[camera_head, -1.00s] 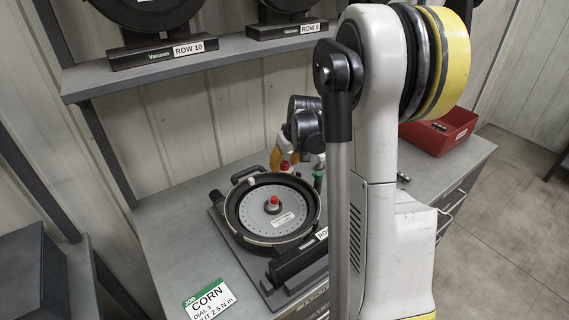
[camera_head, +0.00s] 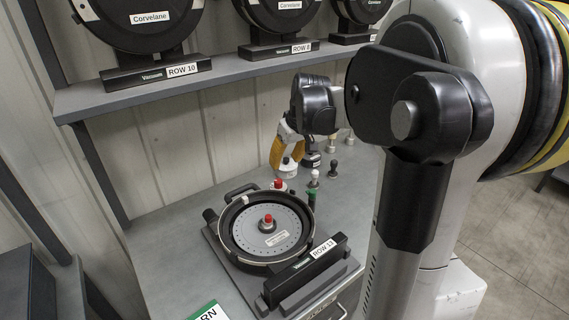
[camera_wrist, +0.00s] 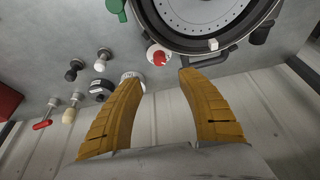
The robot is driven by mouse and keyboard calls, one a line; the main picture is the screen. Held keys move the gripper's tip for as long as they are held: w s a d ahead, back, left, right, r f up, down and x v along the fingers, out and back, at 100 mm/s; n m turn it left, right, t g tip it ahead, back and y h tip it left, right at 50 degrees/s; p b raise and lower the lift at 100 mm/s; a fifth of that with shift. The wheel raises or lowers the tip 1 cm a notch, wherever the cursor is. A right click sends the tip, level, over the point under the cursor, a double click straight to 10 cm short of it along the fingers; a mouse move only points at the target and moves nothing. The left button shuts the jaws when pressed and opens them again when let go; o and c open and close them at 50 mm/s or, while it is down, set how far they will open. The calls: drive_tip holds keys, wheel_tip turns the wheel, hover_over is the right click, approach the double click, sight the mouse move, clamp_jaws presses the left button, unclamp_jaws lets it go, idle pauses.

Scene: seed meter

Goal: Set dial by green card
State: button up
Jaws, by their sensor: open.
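The seed meter (camera_head: 232,243), a round black housing labelled ROW 13, lies on the bench. Inside is a grey disc (camera_head: 290,222) with a central red knob (camera_head: 267,221). A smaller red knob (camera_head: 279,184) sits at the housing's far rim; it also shows in the wrist view (camera_wrist: 157,55). I cannot tell for sure which is the dial. The green-edged card (camera_head: 207,311) is cut off at the bottom, with only "RN" readable. My gripper (camera_wrist: 163,80) is open and empty, its yellow fingers pointing toward the rim knob. In the head view, my gripper (camera_head: 284,165) is just beyond it.
A shelf (camera_head: 220,76) with more meters runs above the back of the bench. A red bin (camera_wrist: 9,101) shows at the wrist view's left edge.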

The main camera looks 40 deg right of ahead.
sight(278, 181)
drive_tip(key=w+f+m, duration=0.1)
drive_tip(key=f+m, duration=0.1)
drive_tip(key=f, duration=0.1)
drive_tip(key=w+f+m+h+p, duration=0.1)
drive_tip(key=w+f+m, duration=0.1)
drive_tip(key=f, duration=0.2)
drive_tip(key=w+f+m+g+h, duration=0.1)
drive_tip(key=f+m, duration=0.1)
drive_tip(key=f, duration=0.2)
drive_tip(key=shift+w+d+f, duration=0.2)
drive_tip(key=shift+w+d, duration=0.1)
drive_tip(key=shift+d, duration=0.05)
clamp_jaws()
